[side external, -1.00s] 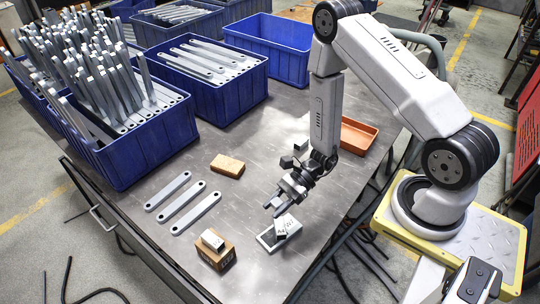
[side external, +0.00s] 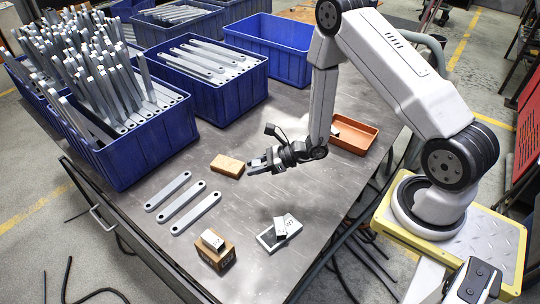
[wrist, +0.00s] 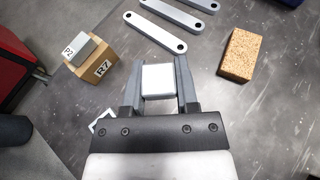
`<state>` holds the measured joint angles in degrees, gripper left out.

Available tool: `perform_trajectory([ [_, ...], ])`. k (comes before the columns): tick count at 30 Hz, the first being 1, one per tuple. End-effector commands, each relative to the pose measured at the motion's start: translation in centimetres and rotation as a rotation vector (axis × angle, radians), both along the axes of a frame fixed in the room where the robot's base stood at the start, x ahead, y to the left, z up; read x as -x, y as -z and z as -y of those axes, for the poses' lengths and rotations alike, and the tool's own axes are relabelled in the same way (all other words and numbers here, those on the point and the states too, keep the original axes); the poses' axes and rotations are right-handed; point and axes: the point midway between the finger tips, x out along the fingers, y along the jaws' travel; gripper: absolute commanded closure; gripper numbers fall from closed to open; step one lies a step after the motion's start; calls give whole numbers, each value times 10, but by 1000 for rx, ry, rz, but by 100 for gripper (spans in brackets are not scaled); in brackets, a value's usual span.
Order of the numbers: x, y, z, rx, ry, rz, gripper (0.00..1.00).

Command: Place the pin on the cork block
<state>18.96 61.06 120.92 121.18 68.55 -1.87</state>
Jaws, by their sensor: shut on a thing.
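The cork block (side external: 227,166) lies on the metal table and also shows at the right in the wrist view (wrist: 241,55). My gripper (side external: 258,163) is just right of it in the side view, above the table. In the wrist view my gripper (wrist: 160,80) is shut on a pale, square-ended metal piece (wrist: 158,81), which I take to be the pin. The held piece is apart from the cork block in the wrist view.
Flat metal bars (side external: 195,213) lie nearby.

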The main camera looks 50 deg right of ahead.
Motion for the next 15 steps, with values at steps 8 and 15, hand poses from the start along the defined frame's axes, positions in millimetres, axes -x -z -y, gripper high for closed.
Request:
perform_trajectory([
  [8,-33,-13,32,0,230,2,100],
  [15,-43,-18,45,1,311,1,100],
])
